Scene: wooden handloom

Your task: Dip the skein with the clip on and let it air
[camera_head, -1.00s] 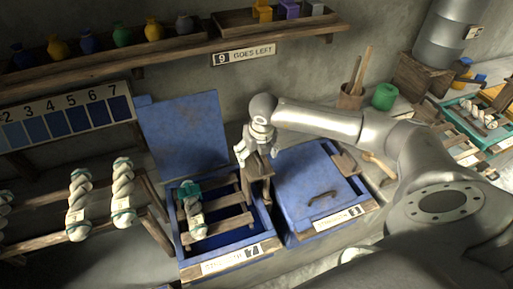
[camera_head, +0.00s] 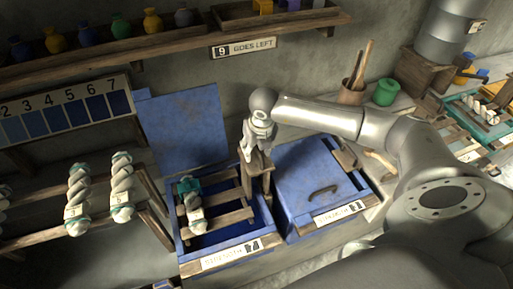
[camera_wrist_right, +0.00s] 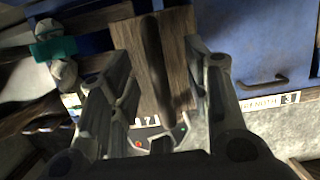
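A pale twisted skein (camera_head: 196,217) lies on the wooden slats inside the open blue vat (camera_head: 265,222). A teal clip (camera_head: 187,187) sits on its far end; the clip also shows at the left of the right wrist view (camera_wrist_right: 58,48). My right gripper (camera_head: 251,158) is just above a wooden post (camera_head: 258,175) at the vat's right side. In the right wrist view its fingers (camera_wrist_right: 160,75) are apart, either side of a dark handle (camera_wrist_right: 152,50) over a wooden board. I see gaps at both sides and cannot tell contact. My left gripper is out of view.
A closed blue vat (camera_head: 310,185) with a handle stands right of the open one. The raised blue lid (camera_head: 182,130) leans at the wall. A jar shelf (camera_head: 150,45) runs above. My right arm crosses the right side.

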